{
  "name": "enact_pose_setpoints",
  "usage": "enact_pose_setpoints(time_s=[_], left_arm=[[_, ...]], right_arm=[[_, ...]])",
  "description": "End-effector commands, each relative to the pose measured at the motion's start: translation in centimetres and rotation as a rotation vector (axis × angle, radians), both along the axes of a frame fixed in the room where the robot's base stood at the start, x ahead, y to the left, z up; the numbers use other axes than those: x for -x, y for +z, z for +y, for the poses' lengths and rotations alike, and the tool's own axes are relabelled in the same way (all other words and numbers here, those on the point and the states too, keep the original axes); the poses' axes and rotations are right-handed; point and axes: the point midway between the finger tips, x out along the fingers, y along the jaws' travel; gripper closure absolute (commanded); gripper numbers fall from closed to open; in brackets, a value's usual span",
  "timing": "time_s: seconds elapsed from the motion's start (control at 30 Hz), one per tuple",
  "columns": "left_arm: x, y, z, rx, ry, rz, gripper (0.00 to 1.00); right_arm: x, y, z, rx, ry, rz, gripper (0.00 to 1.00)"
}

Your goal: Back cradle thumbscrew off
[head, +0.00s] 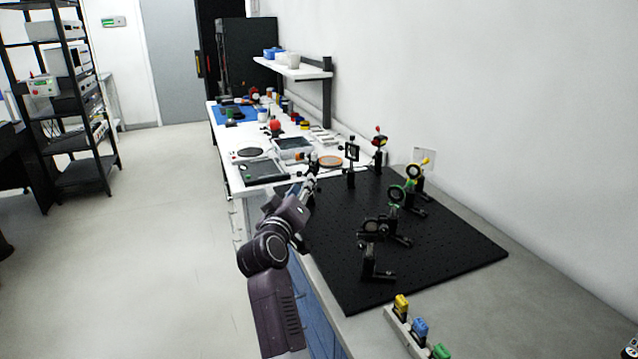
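My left gripper (312,173) reaches over the left edge of the black breadboard (455,262), toward its far end. Its fingers are small and dark and blend with dark parts there, so I cannot tell whether they are open, shut or holding something. Several post-mounted holders stand on the board. A black holder (373,227) stands nearest, and a black square mount (352,153) stands at the far end. I cannot make out which part is the back cradle, and no thumbscrew can be told apart at this size. My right gripper cannot be made out.
Round mounts with green (397,194) and yellow (413,171) parts stand along the board's right side. A rack with yellow, blue and green blocks (420,328) lies at the front. A cluttered white bench (222,140) continues behind. The board's near right area is clear.

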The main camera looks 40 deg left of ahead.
Motion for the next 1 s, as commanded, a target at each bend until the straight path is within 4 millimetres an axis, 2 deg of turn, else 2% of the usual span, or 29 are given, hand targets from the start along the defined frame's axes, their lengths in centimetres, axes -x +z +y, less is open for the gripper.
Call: enact_pose_setpoints(time_s=[0.03,0.1,0.23,0.37,0.6,0.9,1.0], left_arm=[[-0.5,0.2,0.3,0.000,-0.001,-0.001,0.71],[-1.4,0.3,0.7,-0.001,-0.001,0.000,0.71],[-3.2,0.3,1.6,-0.002,-0.002,0.001,0.71],[-4.8,0.2,2.5,-0.003,-0.002,0.003,0.71],[-6.3,0.1,3.3,-0.005,-0.001,0.005,0.71],[-6.4,0.1,3.4,-0.007,-0.001,0.004,0.71],[-6.4,0.1,3.4,-0.007,-0.001,0.004,0.82]], right_arm=[[0.4,0.2,1.3,-0.015,0.001,0.004,0.60],[1.0,0.4,2.6,-0.030,0.002,0.011,0.60],[2.0,0.7,4.0,-0.046,0.004,0.022,0.60],[2.1,0.9,3.5,-0.041,0.005,0.023,0.60],[1.2,1.1,1.1,-0.013,-0.001,0.014,0.60],[1.1,1.1,1.3,-0.015,-0.002,0.012,0.60],[1.1,1.1,1.9,-0.022,-0.002,0.013,0.60]])
